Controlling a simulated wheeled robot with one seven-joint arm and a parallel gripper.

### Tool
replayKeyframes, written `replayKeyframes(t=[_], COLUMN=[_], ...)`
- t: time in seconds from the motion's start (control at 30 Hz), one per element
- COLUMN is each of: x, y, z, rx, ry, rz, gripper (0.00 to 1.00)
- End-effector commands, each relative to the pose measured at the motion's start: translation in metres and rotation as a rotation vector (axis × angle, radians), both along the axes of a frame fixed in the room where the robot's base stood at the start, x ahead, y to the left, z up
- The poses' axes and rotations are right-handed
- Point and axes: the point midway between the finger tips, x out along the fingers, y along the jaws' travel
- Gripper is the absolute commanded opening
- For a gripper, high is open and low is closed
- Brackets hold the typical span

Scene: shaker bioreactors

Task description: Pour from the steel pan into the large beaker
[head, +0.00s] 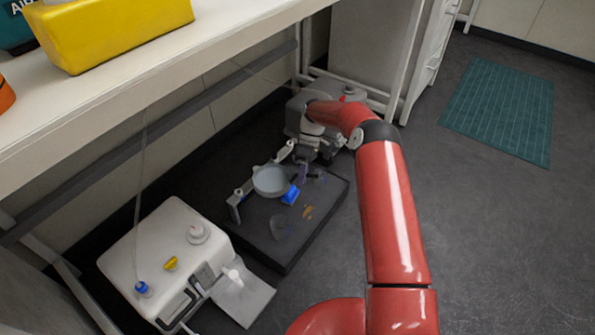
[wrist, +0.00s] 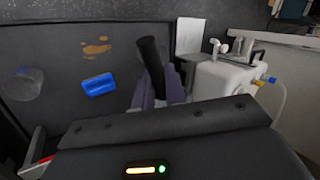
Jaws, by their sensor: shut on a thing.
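My gripper (wrist: 158,90) is shut on a dark handle (wrist: 152,62) between its purple fingers; I take this as the steel pan's handle. In the head view a round grey pan (head: 271,181) shows beside my gripper (head: 303,174), over the dark platform. The pan's bowl is not clear in the wrist view, where my gripper's body covers the lower part. A clear round vessel (head: 280,228) is on the platform's near part; it looks like glass, and its contents cannot be made out. A clear vessel (wrist: 22,84) also shows at the wrist view's left edge; I cannot tell if it is the same one.
The dark platform (head: 262,238) bears a blue block (head: 290,195) and a brown-orange patch (head: 308,212). A white machine (head: 150,255) stands at lower left, and a grey machine (head: 300,105) behind. A bench (head: 120,95) overhangs the left. Floor at right is clear around a green mat (head: 500,110).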

Motion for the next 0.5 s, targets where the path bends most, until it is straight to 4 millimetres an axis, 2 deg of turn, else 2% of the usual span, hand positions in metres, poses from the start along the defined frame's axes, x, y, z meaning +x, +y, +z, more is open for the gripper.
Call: replayKeyframes(t=[0.07,0.2,0.5], x=[0.005,0.007,-0.004], y=[0.009,0.014,0.009], z=[0.010,0.020,0.028], rx=[0.001,0.002,0.034], ry=[-0.003,-0.003,-0.092], rz=[0.060,0.113,0.118], gripper=[0.00,0.00,0.00])
